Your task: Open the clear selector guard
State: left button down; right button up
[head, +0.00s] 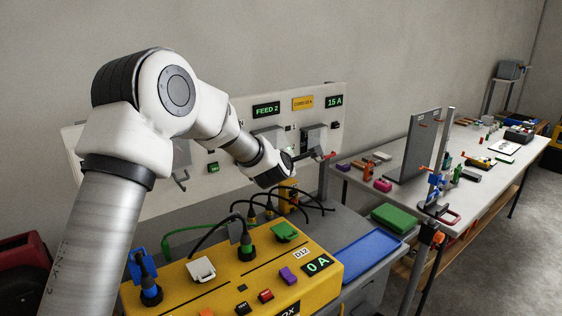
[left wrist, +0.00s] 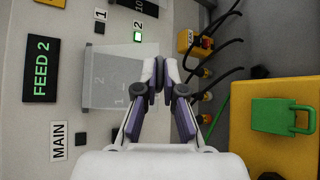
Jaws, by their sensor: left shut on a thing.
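The clear selector guard (left wrist: 108,78) is a see-through grey cover on the pale panel in the left wrist view, with numbers showing through it. My left gripper (left wrist: 160,78) is shut at the guard's right edge in that view, and its fingertips hide the part they hold. In the head view my left gripper (head: 308,155) is at the panel's right part, just below a grey fitting (head: 317,136). I cannot tell how far the guard is swung. My right gripper is not in view.
A FEED 2 sign (head: 266,110) and a 15 A display (head: 335,101) are on the panel (head: 225,111). A yellow box (head: 222,289) with plugs and cables stands in front. A blue tray (head: 362,255) lies beside it. A post with clamps (head: 437,180) stands at right.

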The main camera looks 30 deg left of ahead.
pick_arm(q)
notch_tip(320, 180, up, 11)
jog(key=n+g+h+p, duration=0.2)
jog(key=p, duration=0.8)
jog(key=shift+s+d+f+p, duration=0.2)
jog(key=shift+d+p, duration=0.15)
jog(key=shift+d, duration=0.1)
jog(key=c, duration=1.4)
grip_release()
jog(key=shift+o, duration=0.6)
jog(key=shift+w+a+f, duration=0.1)
jog(key=shift+a+f, duration=0.1)
jog(key=shift+a, duration=0.1)
jog(key=shift+d+r, duration=0.1)
jog(key=shift+d, duration=0.05)
